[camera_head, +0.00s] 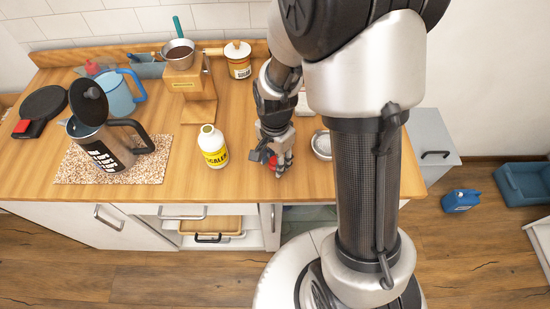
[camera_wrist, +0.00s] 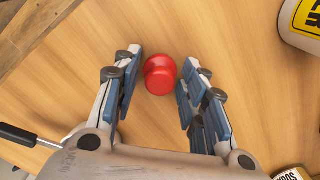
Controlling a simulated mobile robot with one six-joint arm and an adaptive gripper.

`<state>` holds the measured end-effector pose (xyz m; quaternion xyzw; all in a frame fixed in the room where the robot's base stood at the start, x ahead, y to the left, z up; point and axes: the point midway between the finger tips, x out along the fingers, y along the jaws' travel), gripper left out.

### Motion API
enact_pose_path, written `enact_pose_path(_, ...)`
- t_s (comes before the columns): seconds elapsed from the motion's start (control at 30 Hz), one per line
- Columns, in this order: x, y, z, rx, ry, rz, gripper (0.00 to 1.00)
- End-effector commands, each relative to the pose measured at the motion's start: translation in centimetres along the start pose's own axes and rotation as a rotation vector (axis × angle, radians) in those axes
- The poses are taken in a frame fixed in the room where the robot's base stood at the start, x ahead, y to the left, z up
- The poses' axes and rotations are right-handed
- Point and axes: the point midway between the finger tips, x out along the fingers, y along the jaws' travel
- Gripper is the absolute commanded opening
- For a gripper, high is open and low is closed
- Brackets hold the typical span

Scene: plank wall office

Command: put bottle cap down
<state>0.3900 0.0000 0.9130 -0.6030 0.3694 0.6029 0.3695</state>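The red bottle cap (camera_wrist: 160,75) shows in the wrist view between the fingertips of my gripper (camera_wrist: 160,70), over the wooden counter. The fingers are spread, with a visible gap on the left side of the cap. Whether the cap rests on the counter is hard to tell. In the head view my gripper (camera_head: 278,163) is low over the counter near its front edge, with a bit of the red cap (camera_head: 272,161) showing beside the fingers. A white bottle with a yellow label (camera_head: 213,147) stands upright to the left; part of it shows in the wrist view (camera_wrist: 305,18).
A wooden stand (camera_head: 198,95), a blue mug (camera_head: 121,95) and a labelled tin (camera_head: 238,62) are further back. A dark jug (camera_head: 105,150) stands on a speckled mat (camera_head: 72,168) at left. A small metal bowl (camera_head: 321,146) is right of my gripper. Counter between bottle and mat is clear.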

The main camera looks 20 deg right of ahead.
Motion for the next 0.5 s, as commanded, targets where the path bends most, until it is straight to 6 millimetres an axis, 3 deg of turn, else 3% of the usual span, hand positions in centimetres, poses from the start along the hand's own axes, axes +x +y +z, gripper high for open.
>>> enact_pose_path(0.1,-0.02,-0.01,0.0,0.0,0.0,0.0,0.5)
enact_pose_path(0.5,-0.69,-0.04,-0.02,0.0,0.001,-0.002,0.5)
